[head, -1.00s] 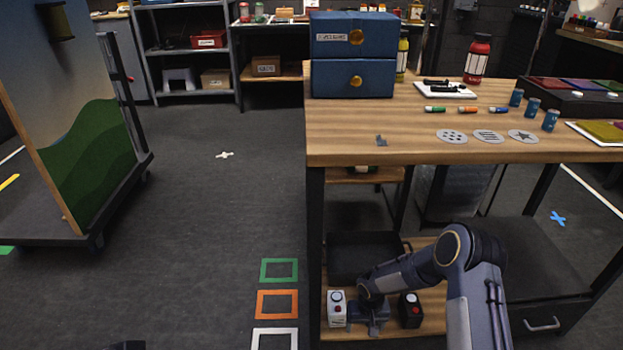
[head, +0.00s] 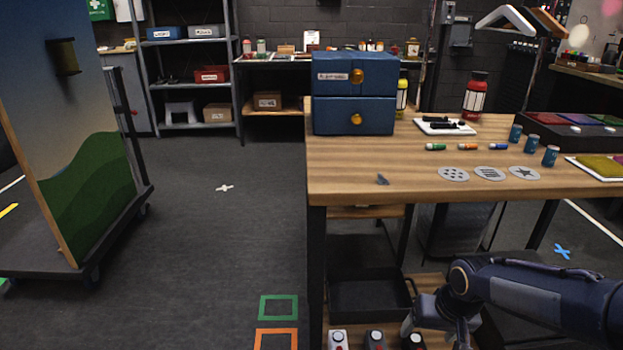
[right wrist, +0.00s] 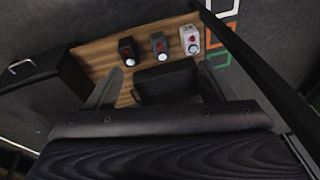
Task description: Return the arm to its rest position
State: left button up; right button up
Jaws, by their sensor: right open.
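My right arm comes in from the right edge of the head view, with its wrist over the low shelf. My right gripper shows in the right wrist view (right wrist: 157,88) with its two fingers wide apart and nothing between their tips. On the low shelf stand a white button box (head: 338,340), a grey one (head: 376,340) and a black one (head: 413,342). They also show in the right wrist view as the white box (right wrist: 190,40), the grey box (right wrist: 159,46) and the black box (right wrist: 128,51), beyond the fingertips. My left gripper is out of view.
A dark bin (head: 362,299) stands on the shelf behind the boxes. The wooden tabletop (head: 345,170) above holds a blue drawer cabinet (head: 340,115), several cans, markers and grey discs (head: 453,174). A wheeled painted panel (head: 85,170) stands at left.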

jog(key=s+a+r+t+y, duration=0.15)
jog(key=s+r, duration=0.25)
jog(key=s, duration=0.6)
jog(key=s+a+r+t+y, duration=0.15)
jog(key=s+r, duration=0.25)
jog(key=s, duration=0.6)
notch_tip(320, 180, up, 29)
jog(key=p, duration=2.9)
jog(key=shift+w+f, duration=0.15)
jog(key=shift+w, duration=0.25)
jog(key=shift+a, duration=0.1)
